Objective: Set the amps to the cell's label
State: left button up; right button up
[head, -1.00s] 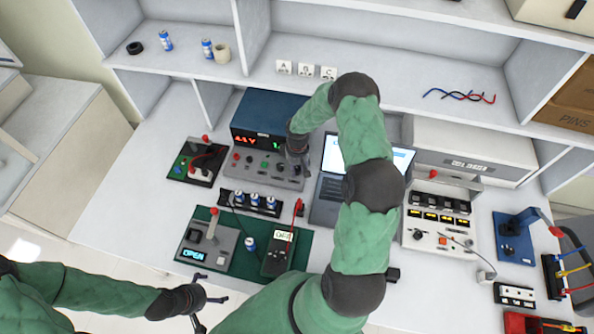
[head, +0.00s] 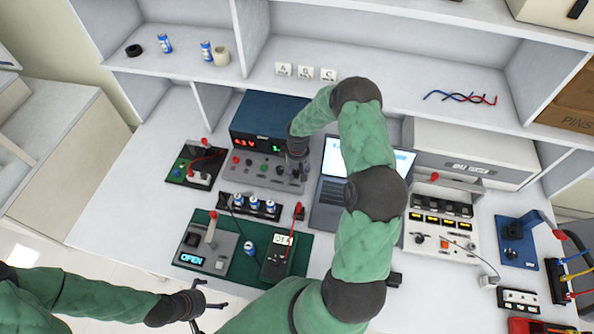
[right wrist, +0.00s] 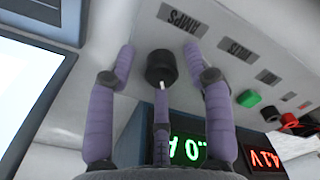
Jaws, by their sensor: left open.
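The charger-like power supply (head: 270,120) stands at the back, with a red and a green readout. In the right wrist view the red readout (right wrist: 265,160) seems to show 4.1 V upside down; the green readout (right wrist: 188,149) ends in .0 A, its first digit hidden by a finger. The black amps knob (right wrist: 160,67) sits beside the AMPS label (right wrist: 186,19). My right gripper (right wrist: 160,55) surrounds the knob with its fingers apart, visibly clear of its sides. My left gripper (head: 208,304) is open and empty near the front edge. A cell (head: 249,249) lies on the green mat; its label is unreadable.
A rack (head: 250,205) holds several cells. A laptop (head: 329,195) stands right of the supply, partly behind my right arm. More cells (head: 207,51) stand on the shelf.

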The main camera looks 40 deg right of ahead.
aim_at(297, 172)
notch_tip(297, 172, up, 12)
dwell(0.8)
jog(key=shift+d, duration=0.1)
dwell(0.4)
